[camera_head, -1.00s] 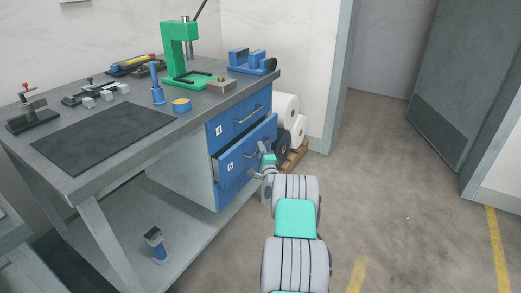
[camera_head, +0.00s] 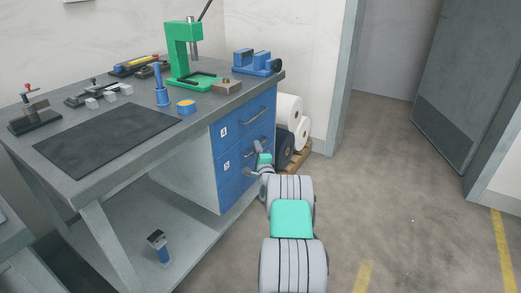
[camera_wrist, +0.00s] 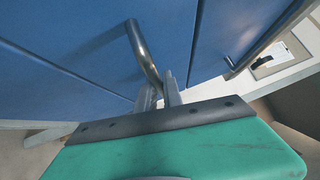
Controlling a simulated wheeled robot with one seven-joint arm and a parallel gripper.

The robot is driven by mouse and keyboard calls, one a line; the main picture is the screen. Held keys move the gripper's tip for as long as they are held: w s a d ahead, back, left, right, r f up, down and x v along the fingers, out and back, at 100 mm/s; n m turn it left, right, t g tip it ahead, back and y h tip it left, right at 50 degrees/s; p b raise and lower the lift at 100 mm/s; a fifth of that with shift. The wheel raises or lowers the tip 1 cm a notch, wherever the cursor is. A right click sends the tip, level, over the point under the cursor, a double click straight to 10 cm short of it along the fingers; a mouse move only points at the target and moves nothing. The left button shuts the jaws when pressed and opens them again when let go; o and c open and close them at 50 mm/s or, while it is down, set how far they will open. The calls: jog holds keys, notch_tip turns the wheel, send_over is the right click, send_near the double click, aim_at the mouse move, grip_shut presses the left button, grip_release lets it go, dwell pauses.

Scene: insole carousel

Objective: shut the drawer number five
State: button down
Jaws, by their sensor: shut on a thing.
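The blue drawer with the lower label (camera_head: 235,169) is in the bench's cabinet in the head view. Its front looks flush, or nearly flush, with the drawer above. The label digits are too small to read surely. My gripper (camera_head: 251,172) is at the front of this drawer, at its handle. In the wrist view, my gripper (camera_wrist: 162,95) is shut on the metal bar handle (camera_wrist: 143,52) of a blue drawer front (camera_wrist: 75,40). In the head view my wrist hides part of the handle.
The upper blue drawer (camera_head: 238,122) is shut, with its own handle. The workbench (camera_head: 205,115) carries a green press (camera_head: 183,55), a blue vise (camera_head: 257,62) and a dark mat (camera_head: 105,137). White rolls (camera_head: 290,108) stand on a pallet behind the cabinet. Floor at right is clear.

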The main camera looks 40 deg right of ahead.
jog(key=shift+w+a, duration=0.1)
jog(key=c, duration=1.8)
grip_release()
jog(key=shift+o, duration=0.2)
jog(key=p+v, duration=0.1)
jog(key=v, duration=0.6)
jog(key=shift+s+a, duration=0.2)
jog(key=shift+s, duration=0.2)
